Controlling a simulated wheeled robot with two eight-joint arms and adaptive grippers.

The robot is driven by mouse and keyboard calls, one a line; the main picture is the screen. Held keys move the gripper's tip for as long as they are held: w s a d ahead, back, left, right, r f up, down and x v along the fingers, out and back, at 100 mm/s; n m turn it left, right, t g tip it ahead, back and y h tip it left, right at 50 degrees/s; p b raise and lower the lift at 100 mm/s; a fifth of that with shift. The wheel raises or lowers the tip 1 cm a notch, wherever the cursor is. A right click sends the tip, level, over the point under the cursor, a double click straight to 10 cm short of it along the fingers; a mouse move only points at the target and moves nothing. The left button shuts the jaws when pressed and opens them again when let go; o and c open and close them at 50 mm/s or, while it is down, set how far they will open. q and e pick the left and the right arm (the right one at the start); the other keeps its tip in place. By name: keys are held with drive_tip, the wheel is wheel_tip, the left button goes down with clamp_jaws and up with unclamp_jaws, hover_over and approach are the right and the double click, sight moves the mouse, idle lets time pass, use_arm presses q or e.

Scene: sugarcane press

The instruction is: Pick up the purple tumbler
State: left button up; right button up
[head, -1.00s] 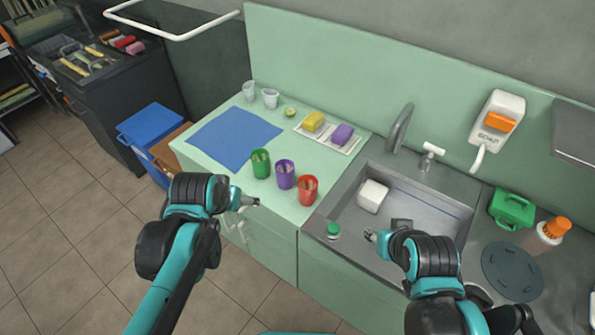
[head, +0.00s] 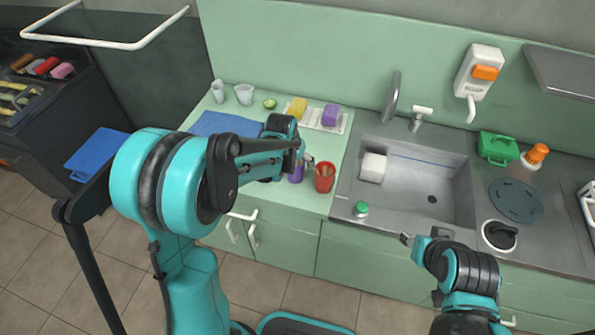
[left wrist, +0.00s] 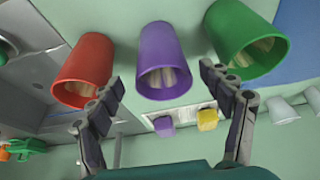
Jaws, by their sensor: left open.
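The purple tumbler (head: 296,174) stands on the green counter, partly hidden behind my left gripper in the head view. In the left wrist view the purple tumbler (left wrist: 164,62) is upside down in the picture, its open mouth towards the camera. My left gripper (head: 305,160) is open; in the left wrist view its fingers (left wrist: 166,92) lie either side of the purple tumbler's line, with nothing between them. The red tumbler (head: 325,177) stands to its right. The green tumbler (left wrist: 243,40) shows on its other side. My right gripper (head: 406,239) is in front of the sink cabinet, too small to read.
A yellow sponge (head: 297,109) and a purple sponge (head: 331,115) lie on a white tray at the back. Clear cups (head: 244,94) stand at the back left. The sink (head: 427,186) with a white block (head: 373,167) is right of the tumblers. A green-capped item (head: 361,209) sits on its front rim.

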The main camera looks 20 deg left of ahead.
use_arm(q)
drive_tip(key=x, duration=0.1)
drive_tip(key=b+x, duration=0.1)
drive_tip(key=x, duration=0.1)
drive_tip(key=b+x, duration=0.1)
drive_tip(key=shift+s+a+f, duration=0.15)
drive_tip(key=shift+f, duration=0.55)
drive_tip(key=shift+r, duration=0.15)
drive_tip(key=c, duration=1.3)
